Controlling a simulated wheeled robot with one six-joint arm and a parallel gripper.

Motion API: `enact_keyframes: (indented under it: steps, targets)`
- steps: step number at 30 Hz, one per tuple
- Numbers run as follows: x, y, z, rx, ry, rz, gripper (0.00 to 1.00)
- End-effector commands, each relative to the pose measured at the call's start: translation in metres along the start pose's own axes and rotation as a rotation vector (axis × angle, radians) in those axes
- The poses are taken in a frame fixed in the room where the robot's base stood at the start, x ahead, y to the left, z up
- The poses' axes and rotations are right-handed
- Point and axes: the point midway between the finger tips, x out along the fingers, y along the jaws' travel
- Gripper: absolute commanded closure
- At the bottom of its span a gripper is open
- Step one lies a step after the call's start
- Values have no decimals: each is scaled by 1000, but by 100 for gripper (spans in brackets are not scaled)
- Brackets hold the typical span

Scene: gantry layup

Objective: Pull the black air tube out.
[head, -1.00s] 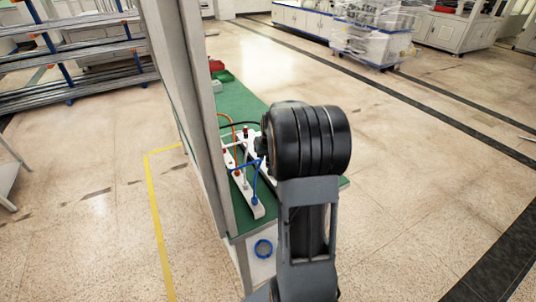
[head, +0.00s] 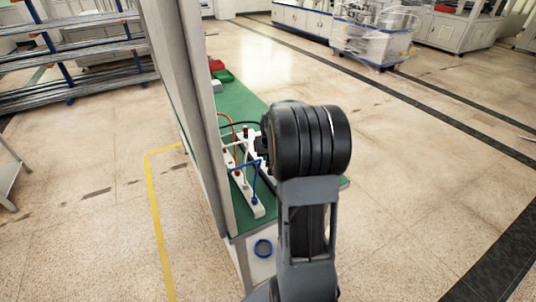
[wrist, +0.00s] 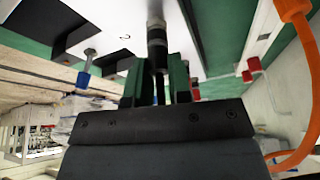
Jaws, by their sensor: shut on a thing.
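The black air tube (head: 236,124) shows in the head view as a dark arc above the white manifold strips, ending near my arm. In the wrist view its black end piece (wrist: 157,45) stands in front of my fingers, in line with a silver fitting. My gripper (wrist: 160,85) is shut on the tube, its two fingers close on either side of it. In the head view my wrist hides most of the gripper and the tube's end. I cannot tell whether the tube is still seated in the fitting.
An orange tube (wrist: 298,40) passes close by on the right of the wrist view. A blue tube (head: 254,176) and red-capped fittings stand on the white strip (head: 258,210). A grey post (head: 190,100) rises left of the green bench top (head: 235,100). A green bin stands farther back.

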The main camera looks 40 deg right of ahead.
Motion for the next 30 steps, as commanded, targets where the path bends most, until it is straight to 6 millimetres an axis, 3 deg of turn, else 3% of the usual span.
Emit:
enact_keyframes:
  steps: [30]
  targets:
    - [-25, 0, -11, 1, 2, 0, 100]
